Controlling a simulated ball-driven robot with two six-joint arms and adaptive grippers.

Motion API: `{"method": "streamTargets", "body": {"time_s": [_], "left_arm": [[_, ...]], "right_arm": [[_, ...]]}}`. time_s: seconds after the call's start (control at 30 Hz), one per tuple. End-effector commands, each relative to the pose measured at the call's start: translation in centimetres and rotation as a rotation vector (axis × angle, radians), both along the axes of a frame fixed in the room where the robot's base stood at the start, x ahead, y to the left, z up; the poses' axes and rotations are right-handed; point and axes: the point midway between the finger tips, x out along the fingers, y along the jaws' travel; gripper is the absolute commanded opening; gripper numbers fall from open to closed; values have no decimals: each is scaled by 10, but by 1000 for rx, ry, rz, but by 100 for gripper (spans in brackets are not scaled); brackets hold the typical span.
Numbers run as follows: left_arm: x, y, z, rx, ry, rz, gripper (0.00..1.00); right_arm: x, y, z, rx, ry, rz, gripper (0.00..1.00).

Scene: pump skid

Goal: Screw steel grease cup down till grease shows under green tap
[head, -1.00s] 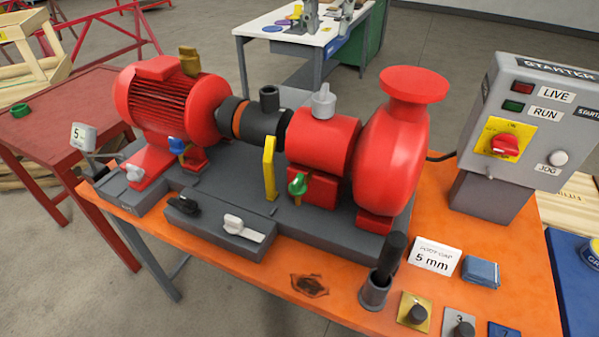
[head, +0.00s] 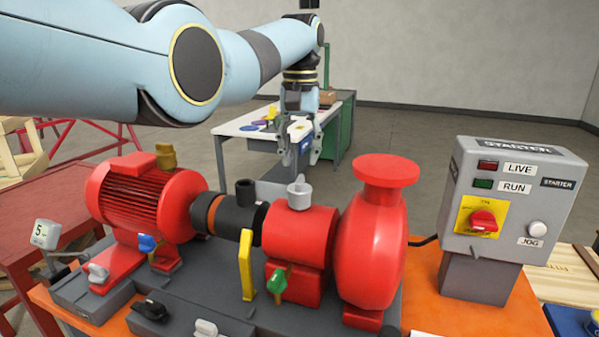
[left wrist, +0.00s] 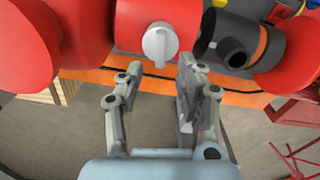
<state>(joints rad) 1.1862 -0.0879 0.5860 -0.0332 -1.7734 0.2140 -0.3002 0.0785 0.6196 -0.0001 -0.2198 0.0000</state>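The steel grease cup (head: 300,193) stands on top of the red bearing housing (head: 298,238), with its winged grey cap upright. In the left wrist view the cup (left wrist: 160,43) lies just beyond the fingertips. The green tap (head: 277,281) is low on the front of the same housing; no grease can be made out under it. My left gripper (head: 301,158) points down, open and empty. It appears above the cup in the head view, on its far side and apart from it. The left wrist view shows its two fingers (left wrist: 161,72) spread. My right gripper is not in view.
A brass cup (head: 166,156) sits on the red motor (head: 150,205), with a blue tap (head: 148,243) below. A black stub (head: 245,191) and a yellow bracket (head: 246,266) stand left of the housing. The red pump (head: 372,250) and starter box (head: 512,200) are to the right.

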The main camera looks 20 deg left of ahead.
Motion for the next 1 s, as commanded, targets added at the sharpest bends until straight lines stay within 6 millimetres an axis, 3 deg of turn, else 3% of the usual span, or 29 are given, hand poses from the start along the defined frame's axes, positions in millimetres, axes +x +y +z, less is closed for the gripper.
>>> {"method": "streamTargets", "body": {"time_s": [0.1, 0.3, 0.63, 0.9, 1.0], "left_arm": [[-1, 0, -21, 1, 3, 0, 37], [0, 0, -44, 1, 0, 1, 37], [0, 0, -48, 0, -1, 1, 37], [0, 0, -48, 0, -1, 1, 1], [0, 0, -48, 0, -1, 1, 0]], "right_arm": [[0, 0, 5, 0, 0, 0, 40], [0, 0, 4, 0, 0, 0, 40], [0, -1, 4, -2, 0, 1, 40], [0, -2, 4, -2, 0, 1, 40], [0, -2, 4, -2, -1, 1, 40]]}}
